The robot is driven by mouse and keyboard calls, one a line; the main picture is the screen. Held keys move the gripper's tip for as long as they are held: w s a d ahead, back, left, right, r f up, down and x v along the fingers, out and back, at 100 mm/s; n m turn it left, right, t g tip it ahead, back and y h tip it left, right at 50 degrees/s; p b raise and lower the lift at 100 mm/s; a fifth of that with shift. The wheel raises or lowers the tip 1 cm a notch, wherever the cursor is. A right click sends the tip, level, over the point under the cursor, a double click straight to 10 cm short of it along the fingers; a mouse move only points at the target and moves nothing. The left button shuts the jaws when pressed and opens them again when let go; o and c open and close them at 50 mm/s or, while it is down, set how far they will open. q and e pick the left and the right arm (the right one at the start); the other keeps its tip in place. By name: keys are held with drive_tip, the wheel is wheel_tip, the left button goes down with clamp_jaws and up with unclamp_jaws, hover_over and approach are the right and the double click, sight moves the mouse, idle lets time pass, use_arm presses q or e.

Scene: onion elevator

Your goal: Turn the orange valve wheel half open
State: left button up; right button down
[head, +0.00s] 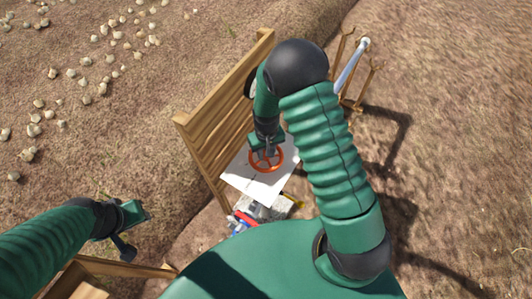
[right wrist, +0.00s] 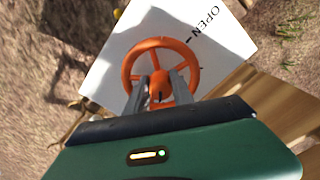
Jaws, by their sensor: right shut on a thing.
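The orange valve wheel (head: 266,158) sits in front of a white panel (head: 262,185) beside the wooden slat board. In the right wrist view the wheel (right wrist: 128,62) shows its rim and hub, and the panel (right wrist: 110,40) bears the word OPEN with dark marks near the rim. My right gripper (head: 268,148) is at the wheel. In the right wrist view its two fingers (right wrist: 161,88) are shut on the wheel's orange middle part. My left gripper (head: 130,222) hangs at the lower left, away from the wheel; its jaw state is unclear.
A wooden slat board (head: 225,100) stands behind the panel. A wooden stand with a pale rod (head: 352,63) is at the upper right. Several onions (head: 110,50) lie on the ground at upper left. Colored items (head: 245,218) lie below the panel. A wooden edge (head: 120,268) is at lower left.

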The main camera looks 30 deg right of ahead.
drive_tip(key=n, duration=0.5)
drive_tip(key=shift+w+d+r+n, duration=0.1)
drive_tip(key=shift+w+r+n, duration=0.05)
drive_tip(key=shift+w+n, duration=0.2)
drive_tip(key=shift+n, duration=2.25)
drive_tip(key=c, duration=1.5)
unclamp_jaws()
drive_tip(key=o, duration=0.4)
